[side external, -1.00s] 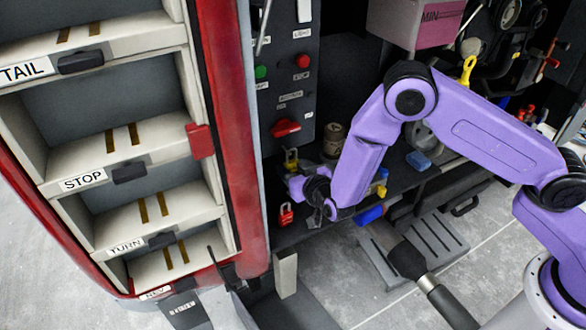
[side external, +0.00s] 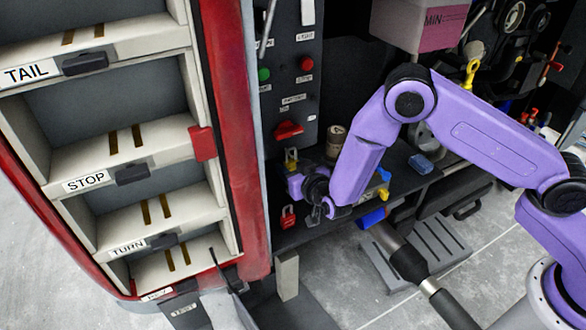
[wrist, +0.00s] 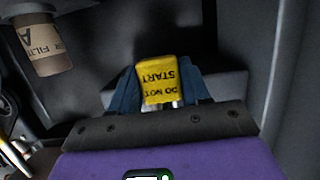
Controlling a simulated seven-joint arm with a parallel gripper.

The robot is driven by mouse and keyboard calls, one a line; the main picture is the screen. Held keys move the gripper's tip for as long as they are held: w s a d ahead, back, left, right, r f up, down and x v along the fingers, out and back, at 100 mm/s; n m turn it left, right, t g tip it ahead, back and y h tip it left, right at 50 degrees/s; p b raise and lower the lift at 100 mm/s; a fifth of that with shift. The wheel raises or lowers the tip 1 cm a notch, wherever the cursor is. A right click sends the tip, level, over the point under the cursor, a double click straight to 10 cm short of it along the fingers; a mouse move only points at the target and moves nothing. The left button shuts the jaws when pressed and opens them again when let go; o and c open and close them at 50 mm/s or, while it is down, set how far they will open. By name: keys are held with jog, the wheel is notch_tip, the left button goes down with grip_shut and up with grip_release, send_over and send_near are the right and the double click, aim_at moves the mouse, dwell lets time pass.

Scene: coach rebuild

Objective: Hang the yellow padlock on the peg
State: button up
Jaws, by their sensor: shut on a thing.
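The yellow padlock (wrist: 159,80), with "DO NOT START" on it upside down, sits between the two dark blue fingers of my gripper (wrist: 160,92) in the wrist view. My gripper is shut on it. In the side external view the padlock (side external: 291,158) is a small yellow patch just above my gripper (side external: 294,180), in front of the dark panel and below the red rotary switch. I cannot make out the peg in either view. Whether the padlock touches anything beyond my fingers is hidden.
A red padlock (side external: 289,218) is just below my gripper. A brown filter can (side external: 336,140) stands close on the right; it also shows in the wrist view (wrist: 45,52). The red switch (side external: 289,130) is above. The red-edged shelf unit (side external: 230,130) borders the left.

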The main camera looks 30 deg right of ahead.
jog(key=shift+w+f, duration=0.25)
jog(key=shift+w, duration=0.15)
dwell(0.8)
jog(key=shift+w+f, duration=0.1)
jog(key=shift+f, duration=0.2)
dwell(0.3)
jog(key=o, duration=1.6)
jog(key=shift+c, duration=0.2)
jog(key=v, duration=0.8)
